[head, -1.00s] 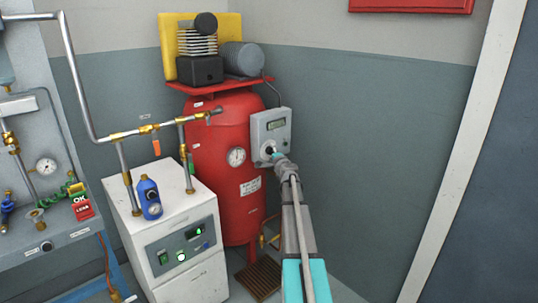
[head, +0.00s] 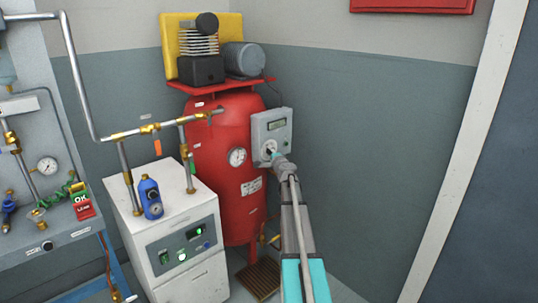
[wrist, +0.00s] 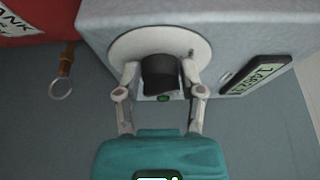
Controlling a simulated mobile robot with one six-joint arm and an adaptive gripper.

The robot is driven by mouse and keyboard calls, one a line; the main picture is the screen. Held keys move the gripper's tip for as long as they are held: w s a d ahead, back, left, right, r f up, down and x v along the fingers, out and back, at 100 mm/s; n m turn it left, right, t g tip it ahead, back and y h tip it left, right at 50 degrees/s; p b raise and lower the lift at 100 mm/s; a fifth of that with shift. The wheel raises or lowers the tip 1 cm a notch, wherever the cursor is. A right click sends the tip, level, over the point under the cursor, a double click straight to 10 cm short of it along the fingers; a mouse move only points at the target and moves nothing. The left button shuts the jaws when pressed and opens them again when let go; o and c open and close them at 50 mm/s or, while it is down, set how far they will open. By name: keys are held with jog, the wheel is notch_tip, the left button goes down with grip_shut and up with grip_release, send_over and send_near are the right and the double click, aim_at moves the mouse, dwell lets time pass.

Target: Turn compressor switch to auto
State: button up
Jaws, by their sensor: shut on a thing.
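The compressor is a red upright tank (head: 222,150) with a motor and pump on top. Its grey control box (head: 272,128) is on the tank's right side and carries a small display. In the wrist view a black rotary switch knob (wrist: 161,74) sits on a round pale plate (wrist: 124,48) on the box. My gripper (wrist: 160,82) is shut on the knob, one finger on each side. In the head view my gripper (head: 275,156) reaches the lower part of the box and largely covers the knob. I cannot read the switch's position marks.
A white dryer cabinet (head: 165,225) with a lit panel stands left of the tank. Brass and grey pipes (head: 155,128) run above it. A ring pull (wrist: 61,88) hangs left of the box in the wrist view. The floor right of my arm is clear.

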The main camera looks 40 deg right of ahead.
jog(key=shift+d+r, duration=0.1)
jog(key=shift+d, duration=0.5)
jog(key=shift+d+m, duration=0.1)
jog(key=shift+m, duration=0.2)
jog(key=shift+m+g+p, duration=0.3)
jog(key=shift+p, duration=0.2)
jog(key=shift+r+m+g+y+p, duration=0.1)
jog(key=shift+m+g+y+p, duration=0.35)
jog(key=shift+m+p, duration=0.65)
jog(key=shift+r+m+g+y+p, duration=0.1)
jog(key=shift+m+g+y+p, duration=0.3)
jog(key=shift+m+p, duration=0.65)
jog(key=shift+s+d+m+g+y+p, duration=0.1)
jog(key=shift+m+g+y+p, duration=0.3)
jog(key=shift+m, duration=0.65)
jog(key=shift+m+g+y+p, duration=0.1)
jog(key=shift+m+y+p, duration=0.2)
jog(key=shift+m+y, duration=0.5)
